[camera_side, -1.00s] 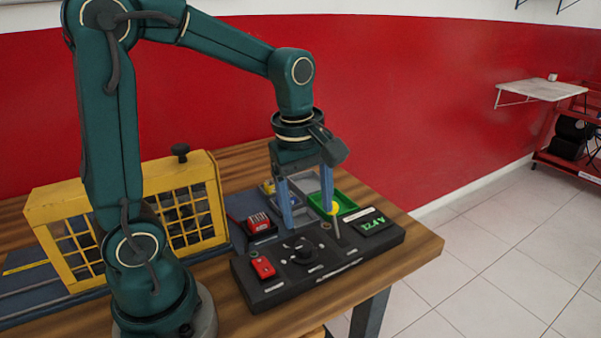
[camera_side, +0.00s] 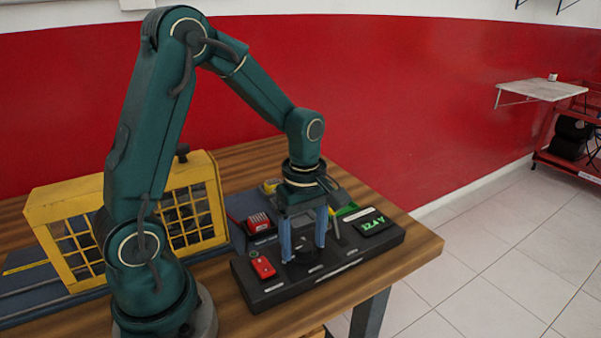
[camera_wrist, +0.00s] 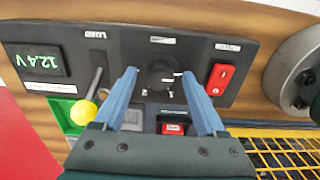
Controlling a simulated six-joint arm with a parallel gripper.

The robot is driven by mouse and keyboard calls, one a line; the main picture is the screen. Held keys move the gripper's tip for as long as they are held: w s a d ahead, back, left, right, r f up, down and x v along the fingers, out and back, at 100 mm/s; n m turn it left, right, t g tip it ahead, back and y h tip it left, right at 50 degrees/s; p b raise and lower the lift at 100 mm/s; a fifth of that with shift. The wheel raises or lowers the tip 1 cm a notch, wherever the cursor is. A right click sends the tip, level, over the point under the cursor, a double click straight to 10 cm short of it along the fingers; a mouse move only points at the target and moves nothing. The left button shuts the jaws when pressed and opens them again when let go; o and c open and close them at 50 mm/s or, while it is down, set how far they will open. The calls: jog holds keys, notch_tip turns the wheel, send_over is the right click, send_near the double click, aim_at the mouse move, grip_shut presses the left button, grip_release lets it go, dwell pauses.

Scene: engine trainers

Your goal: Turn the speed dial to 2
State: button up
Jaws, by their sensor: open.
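The speed dial is a round black knob (camera_wrist: 159,73) on a black control panel (camera_wrist: 190,47). A pale mark on it points right in the wrist view, and the small figures around it are too small to read. My gripper (camera_wrist: 158,76) is open, with one blue finger on each side of the dial. A gap shows between each finger and the knob in the wrist view. In the side view my gripper (camera_side: 303,252) is low over the panel, and its fingers partly hide the dial; contact cannot be told there.
A red rocker switch (camera_wrist: 220,78) sits right of the dial, and a lever with a yellow knob (camera_wrist: 82,112) is left, close to one finger. A green-lit display (camera_wrist: 40,62) is at the panel's end. A yellow cage (camera_side: 130,220) stands on the wooden table (camera_side: 330,305).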

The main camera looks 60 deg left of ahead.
grip_shut()
jog(key=shift+m, duration=0.4)
jog(key=m, duration=0.4)
jog(key=shift+m, duration=0.3)
jog(key=m, duration=1.2)
jog(key=shift+m, duration=0.4)
jog(key=m, duration=0.5)
jog(key=shift+m, duration=0.4)
